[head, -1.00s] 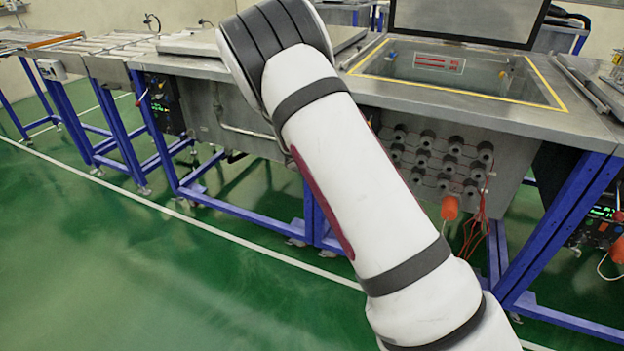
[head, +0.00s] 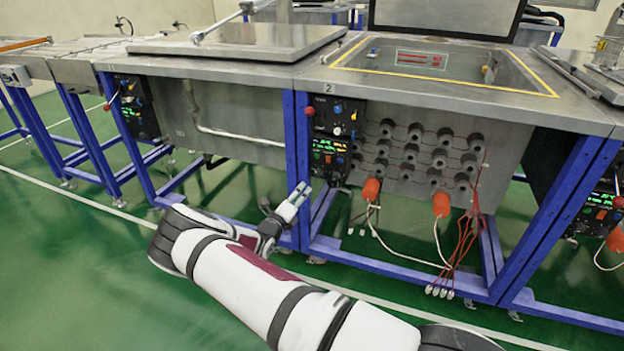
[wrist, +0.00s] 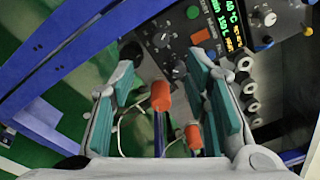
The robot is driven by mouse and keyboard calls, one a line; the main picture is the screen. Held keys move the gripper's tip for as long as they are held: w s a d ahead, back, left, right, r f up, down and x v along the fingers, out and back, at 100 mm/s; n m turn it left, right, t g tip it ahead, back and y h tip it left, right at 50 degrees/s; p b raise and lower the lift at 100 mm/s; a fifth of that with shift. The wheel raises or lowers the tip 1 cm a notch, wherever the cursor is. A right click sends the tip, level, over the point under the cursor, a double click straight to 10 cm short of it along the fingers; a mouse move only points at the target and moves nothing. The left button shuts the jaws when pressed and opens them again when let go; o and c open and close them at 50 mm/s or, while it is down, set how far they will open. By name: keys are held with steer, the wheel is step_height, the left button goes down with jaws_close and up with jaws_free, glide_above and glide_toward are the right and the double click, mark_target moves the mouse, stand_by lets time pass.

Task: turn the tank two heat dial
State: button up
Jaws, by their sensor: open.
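Tank two (head: 440,75), marked with a 2, stands open under a raised lid at right of centre. Its black control panel (head: 318,130) hangs below the tank's left front corner, with knobs and lit green displays. I cannot tell which knob is the heat dial. My gripper (head: 299,193) is open and empty, low and to the left of the panel. In the wrist view its teal-padded fingers (wrist: 163,75) are spread apart, with the panel beyond them.
A blue frame leg (head: 296,150) stands just left of the panel. Orange plugs (head: 371,189) with cables hang right of it, below rows of grey fittings (head: 430,155). A neighbouring tank with its lid (head: 235,42) down is at left.

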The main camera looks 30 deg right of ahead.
mark_target(317, 174)
steer(key=b+x, duration=0.2)
steer(key=x, duration=1)
steer(key=shift+s+d+b, duration=0.1)
steer(key=shift+b, duration=0.3)
steer(key=shift+c, duration=0.3)
jaws_close()
